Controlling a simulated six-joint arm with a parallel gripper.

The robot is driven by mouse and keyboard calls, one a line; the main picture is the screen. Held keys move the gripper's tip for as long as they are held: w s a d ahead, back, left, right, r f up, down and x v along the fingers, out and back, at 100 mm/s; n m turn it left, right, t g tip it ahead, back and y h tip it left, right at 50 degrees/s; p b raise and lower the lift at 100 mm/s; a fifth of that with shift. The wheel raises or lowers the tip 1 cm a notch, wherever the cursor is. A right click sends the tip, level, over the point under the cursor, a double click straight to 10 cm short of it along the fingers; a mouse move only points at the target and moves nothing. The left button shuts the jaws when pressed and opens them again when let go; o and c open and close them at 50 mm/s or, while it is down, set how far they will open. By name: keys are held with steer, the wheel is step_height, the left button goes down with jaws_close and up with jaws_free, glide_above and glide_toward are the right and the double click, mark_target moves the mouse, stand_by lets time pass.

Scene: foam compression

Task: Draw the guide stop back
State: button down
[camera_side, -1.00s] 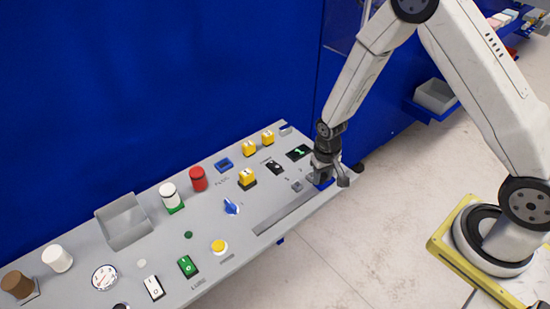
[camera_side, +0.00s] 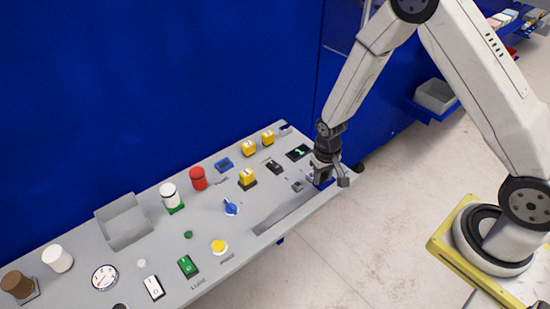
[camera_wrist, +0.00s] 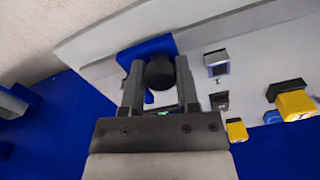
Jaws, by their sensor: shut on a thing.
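The guide stop shows in the wrist view as a blue block (camera_wrist: 146,50) with a round black knob (camera_wrist: 160,73) on it. My gripper (camera_wrist: 160,82) is shut on the black knob, one finger on each side of it. In the side view my gripper (camera_side: 326,178) is low at the right end of the grey panel, at the end of a long slot (camera_side: 284,216). The gripper hides the knob there, and only a bit of blue shows beside the fingers.
The grey panel (camera_side: 140,265) carries a yellow button (camera_side: 218,246), a blue rotary knob (camera_side: 231,207), a red cylinder (camera_side: 198,179), several yellow blocks and a grey tray (camera_side: 122,220). A blue wall (camera_side: 150,80) stands behind. The slot is clear to the left of my gripper.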

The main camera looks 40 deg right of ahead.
stand_by(0.4)
steer(key=a, duration=2.2)
steer(key=shift+a, duration=0.1)
steer(key=shift+c, duration=1.7)
jaws_free()
steer(key=shift+r, duration=0.15)
steer(key=shift+r, duration=0.2)
step_height(320, 180, up, 7)
